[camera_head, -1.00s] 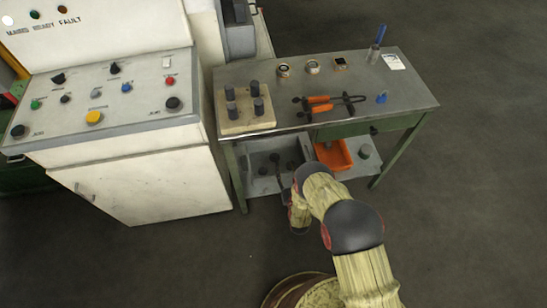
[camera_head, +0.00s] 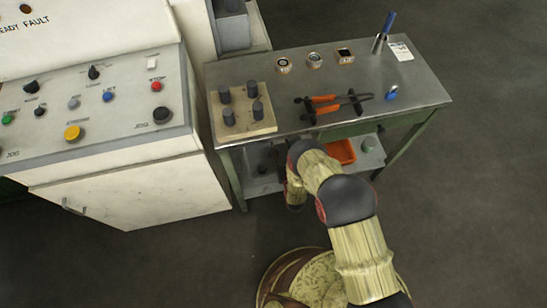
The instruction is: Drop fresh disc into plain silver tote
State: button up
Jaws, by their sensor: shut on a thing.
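My arm (camera_head: 350,200) reaches from the bottom of the picture to the front of the workbench. Its bent upper end hides part of the lower shelf. My gripper's fingers cannot be made out; they seem hidden behind the arm or under the bench top. The fresh disc cannot be made out either. No plain silver tote can be told for sure. A grey surface (camera_head: 262,184) on the lower shelf at left, partly covered by bench and arm, may be a tray or the shelf itself.
The workbench (camera_head: 420,88) holds a pale block (camera_head: 262,127) with dark pegs, orange-handled tongs (camera_head: 325,104), small round pieces (camera_head: 283,65) and a pen cup (camera_head: 379,43). An orange bin (camera_head: 341,151) sits below. A control cabinet (camera_head: 130,190) stands left. Floor at right is clear.

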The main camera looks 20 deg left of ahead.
notch_tip(320, 180, down, 4)
jog(key=shift+r+b, duration=0.25)
jog(key=shift+b, duration=0.75)
jog(key=o, duration=1.6)
jog(key=shift+f, duration=0.1)
jog(key=shift+s, duration=0.1)
jog(key=v, duration=1.2)
